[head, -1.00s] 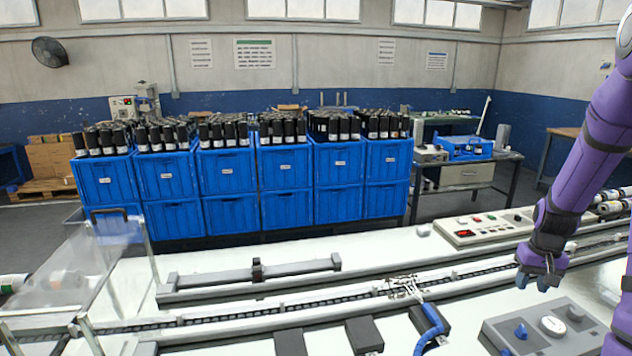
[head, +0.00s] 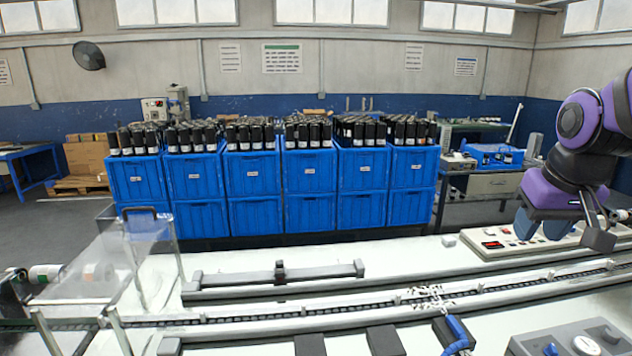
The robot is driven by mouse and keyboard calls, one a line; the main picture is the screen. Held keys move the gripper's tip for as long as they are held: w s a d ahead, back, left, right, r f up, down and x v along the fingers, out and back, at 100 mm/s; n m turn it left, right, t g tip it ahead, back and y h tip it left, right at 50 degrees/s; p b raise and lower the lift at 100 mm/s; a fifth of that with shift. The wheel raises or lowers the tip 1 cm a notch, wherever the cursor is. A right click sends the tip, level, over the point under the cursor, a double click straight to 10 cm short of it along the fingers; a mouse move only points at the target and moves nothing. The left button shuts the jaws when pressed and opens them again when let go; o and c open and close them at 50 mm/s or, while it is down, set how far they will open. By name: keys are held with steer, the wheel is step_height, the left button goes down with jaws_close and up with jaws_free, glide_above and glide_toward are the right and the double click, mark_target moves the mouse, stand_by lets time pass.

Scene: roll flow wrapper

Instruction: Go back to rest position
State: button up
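My gripper (head: 545,226) is at the right of the head view, on my purple and black arm. It is raised above the control panel (head: 500,247) with red and black buttons and hides part of it. Two blue fingertips point down with a small gap between them, and I see nothing held there. The conveyor (head: 380,299) of the wrapper runs across below and to the left of the gripper, apart from it.
A grey knob panel (head: 540,345) is at the lower right. A clear guard (head: 105,265) stands at the left. Blue crates (head: 310,175) with black-topped rolls are stacked behind the machine. A side table (head: 490,183) is at the back right.

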steer(key=s+a+r, duration=0.1)
steer(key=s+a, duration=0.2)
steer(key=s, duration=0.2)
steer(key=s+a+r+n+t, duration=0.1)
steer(key=s+a+r, duration=0.1)
steer(key=s, duration=0.4)
steer(key=shift+a+r+n+t+y, duration=0.25)
steer(key=shift+a+n+t+y, duration=0.05)
steer(key=shift+a, duration=0.4)
